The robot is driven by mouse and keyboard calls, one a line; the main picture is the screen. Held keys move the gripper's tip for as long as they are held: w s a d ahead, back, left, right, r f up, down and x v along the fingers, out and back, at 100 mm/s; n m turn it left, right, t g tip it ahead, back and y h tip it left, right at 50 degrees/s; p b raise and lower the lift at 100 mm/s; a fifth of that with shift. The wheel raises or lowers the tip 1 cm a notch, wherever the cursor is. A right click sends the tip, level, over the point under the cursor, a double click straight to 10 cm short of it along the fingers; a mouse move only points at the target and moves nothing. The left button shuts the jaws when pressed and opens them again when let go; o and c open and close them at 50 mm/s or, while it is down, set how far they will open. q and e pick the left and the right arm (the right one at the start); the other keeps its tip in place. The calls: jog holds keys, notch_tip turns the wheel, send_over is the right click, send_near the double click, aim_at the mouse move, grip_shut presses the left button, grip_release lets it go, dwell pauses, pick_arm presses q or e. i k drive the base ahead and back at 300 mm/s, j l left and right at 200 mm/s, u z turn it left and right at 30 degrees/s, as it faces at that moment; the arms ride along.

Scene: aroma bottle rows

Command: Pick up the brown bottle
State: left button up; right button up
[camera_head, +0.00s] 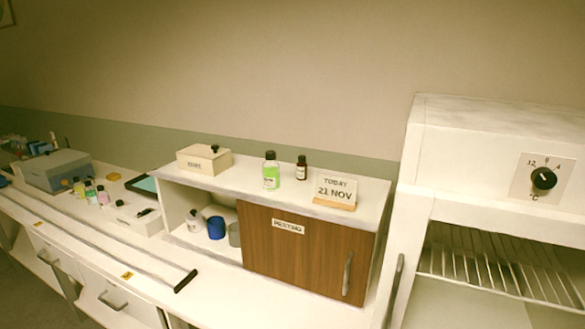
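A small brown bottle (301,168) with a dark cap and a pale label stands upright on top of the white cabinet (232,184). It stands to the right of a larger bottle with a green label (271,172) and a dark cap, with a gap between them. A small dark-capped bottle (193,220) with a pale label stands inside the cabinet's open left compartment; its colour is hard to tell. Neither of my grippers shows in the head view.
A date sign (336,193) stands right of the brown bottle, and a cream box (204,159) stands at the left. A wooden door (291,251) covers the cabinet's right part. A white fridge-like unit (487,146) rises at the right. Several small bottles (90,193) stand on the left counter.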

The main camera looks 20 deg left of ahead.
aim_at(302, 166)
jog(key=j, duration=1.8)
